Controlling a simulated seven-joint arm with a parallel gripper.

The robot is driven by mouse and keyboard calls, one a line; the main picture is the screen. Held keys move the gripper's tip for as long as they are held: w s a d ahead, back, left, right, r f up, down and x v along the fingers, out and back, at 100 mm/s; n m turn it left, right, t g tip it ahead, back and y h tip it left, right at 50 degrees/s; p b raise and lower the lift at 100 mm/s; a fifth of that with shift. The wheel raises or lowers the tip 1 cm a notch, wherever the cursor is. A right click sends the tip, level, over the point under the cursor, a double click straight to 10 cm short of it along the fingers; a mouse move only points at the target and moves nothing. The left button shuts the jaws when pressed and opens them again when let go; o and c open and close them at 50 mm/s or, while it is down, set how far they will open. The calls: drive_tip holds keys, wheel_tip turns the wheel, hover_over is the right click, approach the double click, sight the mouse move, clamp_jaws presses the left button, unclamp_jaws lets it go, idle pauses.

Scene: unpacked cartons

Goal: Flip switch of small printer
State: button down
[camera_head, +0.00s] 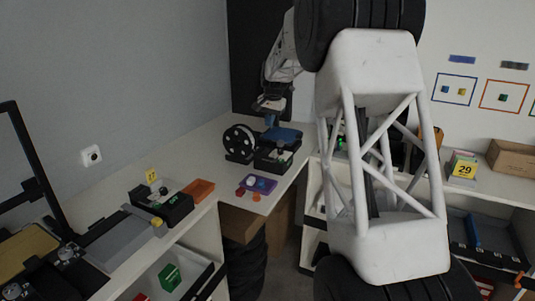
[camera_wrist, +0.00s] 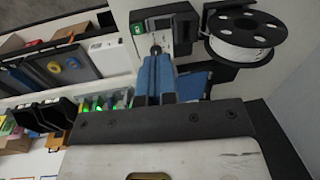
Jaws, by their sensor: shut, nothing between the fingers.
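The small printer is a dark unit on the white counter in the head view (camera_head: 275,159), with a blue plate (camera_head: 284,134) at its back. In the wrist view its black and grey body (camera_wrist: 181,30) is at the top, with a small green mark at its upper left. A small pale lever-like part (camera_wrist: 156,49), perhaps the switch, shows just beyond my fingertips. My gripper (camera_head: 270,118) is above the printer's back part. Its blue fingers are together and empty in the wrist view (camera_wrist: 156,59), pointing at that part. I cannot tell whether they touch it.
A black spool (camera_head: 239,141) stands left of the printer and close to it, also in the wrist view (camera_wrist: 243,36). A purple tray (camera_head: 258,184) with small coloured pieces lies in front. A black box (camera_head: 160,204) and an orange tray (camera_head: 198,190) lie farther left along the counter.

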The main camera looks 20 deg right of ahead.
hover_over(270, 158)
drive_tip(key=f, duration=0.3)
drive_tip(key=shift+s+d+m, duration=0.2)
drive_tip(key=shift+m, duration=0.1)
drive_tip(key=shift+f, duration=0.1)
drive_tip(key=f, duration=0.9)
drive_tip(key=w+a+f, duration=0.1)
drive_tip(key=f, duration=0.3)
drive_tip(key=shift+w+a+f, duration=0.1)
drive_tip(key=shift+f, duration=0.2)
drive_tip(key=shift+f, duration=0.25)
idle(0.4)
drive_tip(key=shift+s+d+r, duration=0.15)
drive_tip(key=shift+s+d, duration=0.35)
drive_tip(key=shift+s, duration=0.05)
drive_tip(key=shift+r, duration=0.15)
